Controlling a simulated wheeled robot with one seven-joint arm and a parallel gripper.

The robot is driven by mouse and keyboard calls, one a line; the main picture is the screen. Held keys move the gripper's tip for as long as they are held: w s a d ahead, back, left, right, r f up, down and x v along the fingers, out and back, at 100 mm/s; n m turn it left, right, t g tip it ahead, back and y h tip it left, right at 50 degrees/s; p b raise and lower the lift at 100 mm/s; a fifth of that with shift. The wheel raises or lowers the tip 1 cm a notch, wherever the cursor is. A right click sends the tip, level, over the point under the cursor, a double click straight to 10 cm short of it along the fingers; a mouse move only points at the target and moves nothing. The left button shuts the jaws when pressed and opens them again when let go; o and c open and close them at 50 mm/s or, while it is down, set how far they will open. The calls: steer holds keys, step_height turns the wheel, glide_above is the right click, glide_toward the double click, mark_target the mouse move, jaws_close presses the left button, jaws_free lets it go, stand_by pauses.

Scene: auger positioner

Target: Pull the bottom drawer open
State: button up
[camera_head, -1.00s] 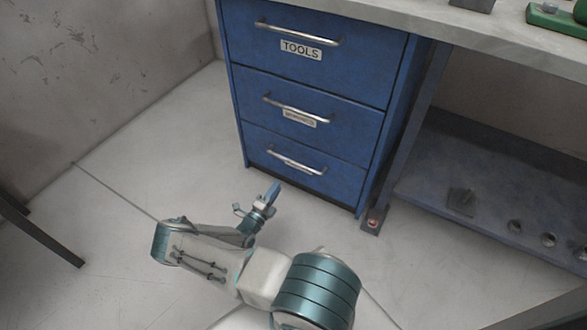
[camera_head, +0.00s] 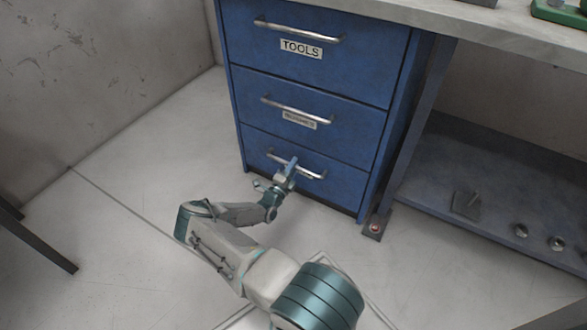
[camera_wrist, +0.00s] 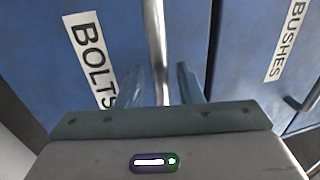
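The bottom drawer (camera_head: 343,187) is the lowest of the blue cabinet's three fronts and is closed flush. Its metal bar handle (camera_head: 316,176) is partly hidden by my gripper (camera_head: 289,167), which is at the handle in the head view. In the wrist view, the bottom drawer (camera_wrist: 115,30) carries a BOLTS label (camera_wrist: 91,58), and its handle (camera_wrist: 157,45) runs between the two fingers of my gripper (camera_wrist: 161,82). The fingers are open, with a gap on each side of the bar. I cannot tell exactly how deep the bar lies between them.
The closed middle drawer (camera_head: 350,125) and TOOLS drawer (camera_head: 365,60) are above. A bench leg foot with a red spot (camera_head: 375,228) stands right of the cabinet, next to a low shelf (camera_head: 430,185).

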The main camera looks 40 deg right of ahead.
steer(key=shift+d, duration=0.1)
jaws_close()
